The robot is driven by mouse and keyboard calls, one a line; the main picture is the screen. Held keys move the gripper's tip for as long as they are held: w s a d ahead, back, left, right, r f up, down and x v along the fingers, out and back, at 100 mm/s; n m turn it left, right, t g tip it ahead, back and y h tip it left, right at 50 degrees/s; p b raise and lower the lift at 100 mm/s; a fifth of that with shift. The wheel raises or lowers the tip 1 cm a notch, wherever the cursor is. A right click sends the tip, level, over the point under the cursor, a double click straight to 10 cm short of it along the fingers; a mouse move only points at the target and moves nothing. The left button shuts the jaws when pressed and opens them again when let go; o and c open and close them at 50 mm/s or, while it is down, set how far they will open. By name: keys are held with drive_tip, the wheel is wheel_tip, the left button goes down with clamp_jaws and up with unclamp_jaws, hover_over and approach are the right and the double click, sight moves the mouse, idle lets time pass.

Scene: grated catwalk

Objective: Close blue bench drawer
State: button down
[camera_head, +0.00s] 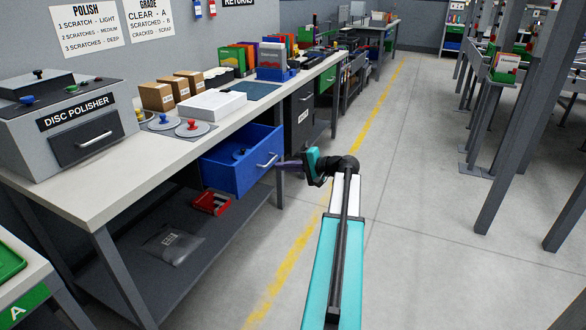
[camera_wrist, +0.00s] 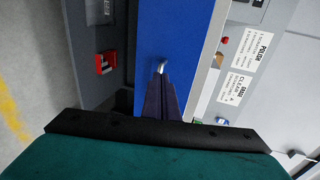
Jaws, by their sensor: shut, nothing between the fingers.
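The blue bench drawer (camera_head: 236,176) is pulled out from under the worktop, with its open top and a dark round item inside showing. Its silver handle (camera_head: 267,160) is on the front face. My gripper (camera_head: 279,164) is shut and empty, just in front of the drawer's front and close to the handle. In the wrist view the blue front (camera_wrist: 172,30) fills the middle, and the dark fingers (camera_wrist: 161,80) point at it with their tips at the handle (camera_wrist: 161,66). I cannot tell whether they touch.
The bench (camera_head: 110,190) carries a disc polisher (camera_head: 75,125), cardboard boxes (camera_head: 157,96) and a white box (camera_head: 212,104). A red bin (camera_head: 212,202) sits on the lower shelf below the drawer. The aisle floor (camera_head: 420,240) to the right is clear; grey posts (camera_head: 515,130) stand beyond.

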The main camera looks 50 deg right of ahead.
sight(268, 165)
drive_tip(key=shift+x, duration=1.85)
drive_tip(key=shift+d, duration=0.15)
